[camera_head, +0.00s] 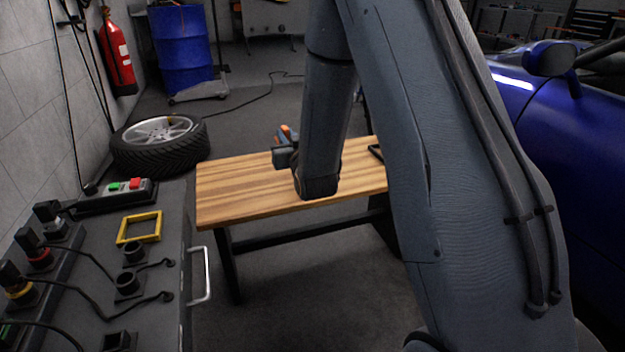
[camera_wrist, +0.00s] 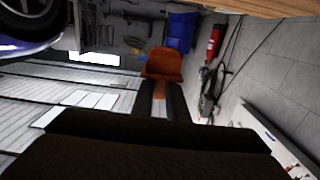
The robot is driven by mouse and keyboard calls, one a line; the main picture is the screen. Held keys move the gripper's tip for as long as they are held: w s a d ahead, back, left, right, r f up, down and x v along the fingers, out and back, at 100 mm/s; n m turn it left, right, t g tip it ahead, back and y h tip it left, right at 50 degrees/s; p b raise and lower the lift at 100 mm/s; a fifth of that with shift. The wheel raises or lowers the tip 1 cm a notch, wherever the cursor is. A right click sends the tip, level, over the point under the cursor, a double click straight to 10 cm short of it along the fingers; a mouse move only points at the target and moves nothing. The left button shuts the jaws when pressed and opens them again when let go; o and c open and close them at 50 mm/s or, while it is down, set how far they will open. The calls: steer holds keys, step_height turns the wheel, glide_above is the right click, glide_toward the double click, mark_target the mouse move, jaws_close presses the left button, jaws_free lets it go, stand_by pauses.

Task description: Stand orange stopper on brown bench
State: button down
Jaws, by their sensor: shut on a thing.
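The orange stopper (camera_wrist: 163,65) is between the fingertips of my gripper (camera_wrist: 160,92) in the wrist view, with its wide head beyond the tips and a narrower stem between the fingers. In the head view a small bit of the stopper (camera_head: 285,132) shows above my gripper (camera_head: 283,151), which is partly hidden by my arm. The brown bench (camera_head: 240,190) has a striped wooden top and dark legs. My gripper appears over its far part; I cannot tell the height. The bench edge (camera_wrist: 265,5) also shows at the top of the wrist view.
A dark flat object (camera_head: 375,151) lies on the bench beside my arm. A grey cabinet (camera_head: 165,235) with a yellow frame (camera_head: 139,227) and sockets stands at left. A tyre (camera_head: 160,143) lies behind. A blue car (camera_head: 570,150) is at right. The bench's left part is clear.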

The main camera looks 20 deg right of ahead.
steer(key=shift+w+f+b, duration=0.1)
steer(key=shift+w+b, duration=0.05)
steer(key=shift+b, duration=0.15)
steer(key=b, duration=0.4)
glide_above(289, 181)
step_height(289, 181, down, 10)
steer(key=shift+w+r, duration=0.15)
steer(key=shift+r, duration=0.05)
steer(key=shift+f, duration=0.1)
steer(key=shift+f+b, duration=0.15)
steer(key=shift+b, duration=0.15)
steer(key=c, duration=1.7)
jaws_free()
steer(key=shift+c, duration=0.2)
